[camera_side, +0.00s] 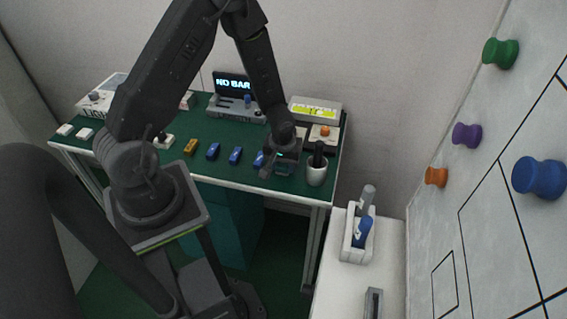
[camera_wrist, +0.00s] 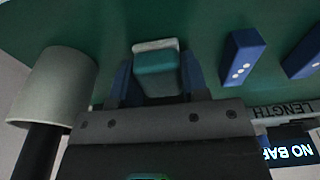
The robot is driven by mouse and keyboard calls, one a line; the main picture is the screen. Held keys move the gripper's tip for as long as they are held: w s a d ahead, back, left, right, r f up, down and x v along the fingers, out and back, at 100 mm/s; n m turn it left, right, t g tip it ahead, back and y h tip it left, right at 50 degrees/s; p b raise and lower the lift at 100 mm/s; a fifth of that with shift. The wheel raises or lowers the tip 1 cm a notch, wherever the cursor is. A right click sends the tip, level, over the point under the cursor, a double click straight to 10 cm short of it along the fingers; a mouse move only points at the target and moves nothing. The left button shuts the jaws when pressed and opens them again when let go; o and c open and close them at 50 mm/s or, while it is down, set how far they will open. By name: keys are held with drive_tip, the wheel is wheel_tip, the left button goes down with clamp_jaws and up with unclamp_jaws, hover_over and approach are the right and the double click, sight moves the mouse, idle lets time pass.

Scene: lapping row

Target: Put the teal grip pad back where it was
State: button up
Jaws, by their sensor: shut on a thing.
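The teal grip pad (camera_wrist: 157,72), with a pale grey edge at its far end, sits between the two dark blue fingers of my gripper (camera_wrist: 158,84) in the wrist view. My gripper is shut on it. The pad is mostly hidden by the gripper there. I cannot tell whether the pad touches the table.
A "NO BAR" display (camera_side: 235,84) and a box with an orange knob (camera_side: 323,132) stand behind.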

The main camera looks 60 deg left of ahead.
drive_tip(key=shift+f, duration=0.15)
drive_tip(key=o, duration=0.9)
wheel_tip(320, 180, up, 13)
drive_tip(key=s+d, duration=0.1)
wheel_tip(320, 180, up, 13)
drive_tip(key=m+t, duration=0.2)
drive_tip(key=m, duration=0.2)
hover_over(282, 166)
drive_tip(key=s+d, duration=0.4)
drive_tip(key=d, duration=0.1)
drive_tip(key=s+d+r+m+t+h, duration=0.1)
drive_tip(key=s+d+r+m+t, duration=0.1)
drive_tip(key=s+d+r+m, duration=0.2)
drive_tip(key=s+r+m, duration=0.1)
drive_tip(key=s+r, duration=0.2)
drive_tip(key=s, duration=0.2)
drive_tip(key=shift+d+r+t, duration=0.2)
drive_tip(key=shift+r+t, duration=0.05)
drive_tip(key=shift+t, duration=0.05)
drive_tip(key=shift+s, duration=0.1)
